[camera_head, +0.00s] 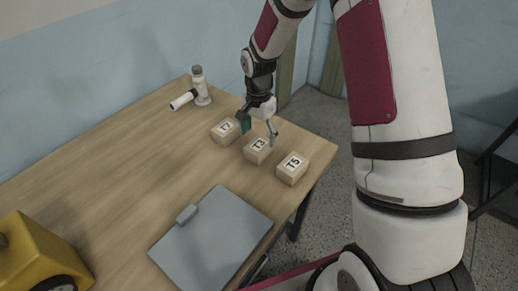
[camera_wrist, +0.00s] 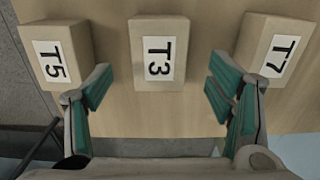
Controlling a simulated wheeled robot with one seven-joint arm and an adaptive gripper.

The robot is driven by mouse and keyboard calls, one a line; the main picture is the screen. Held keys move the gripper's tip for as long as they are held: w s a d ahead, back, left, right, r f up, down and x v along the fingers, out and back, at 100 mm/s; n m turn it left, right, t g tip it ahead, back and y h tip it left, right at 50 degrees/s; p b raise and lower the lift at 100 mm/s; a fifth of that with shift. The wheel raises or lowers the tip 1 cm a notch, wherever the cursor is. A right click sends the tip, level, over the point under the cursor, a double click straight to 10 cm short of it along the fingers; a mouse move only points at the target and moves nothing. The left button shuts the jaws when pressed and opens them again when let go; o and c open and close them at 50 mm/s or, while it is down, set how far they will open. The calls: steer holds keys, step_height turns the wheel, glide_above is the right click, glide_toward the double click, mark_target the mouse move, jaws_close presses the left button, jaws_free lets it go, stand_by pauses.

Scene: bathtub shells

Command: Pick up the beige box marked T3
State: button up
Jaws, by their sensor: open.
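The beige box marked T3 (camera_head: 257,150) stands on the wooden table between two similar boxes in the head view. In the wrist view the T3 box (camera_wrist: 159,75) is upright at the top middle, with its label facing the camera. My gripper (camera_head: 258,127) is open just behind and above the T3 box in the head view. In the wrist view its teal-padded fingers (camera_wrist: 160,95) are spread wide, with the T3 box ahead between their lines. The jaws are empty, and I cannot tell the exact height above the table.
The T7 box (camera_head: 226,131) and T5 box (camera_head: 293,168) flank T3 closely. A grey clipboard-like panel (camera_head: 212,240) lies on the table (camera_head: 120,170). A white cylindrical item (camera_head: 200,88) stands at the back, and a yellow object (camera_head: 40,255) is at lower left. The table's left half is mostly clear.

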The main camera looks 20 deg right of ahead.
mark_target(259, 145)
steer(key=shift+f+p, duration=0.5)
steer(key=shift+f, duration=2.6)
steer(key=shift+c, duration=0.6)
steer(key=c, duration=1.3)
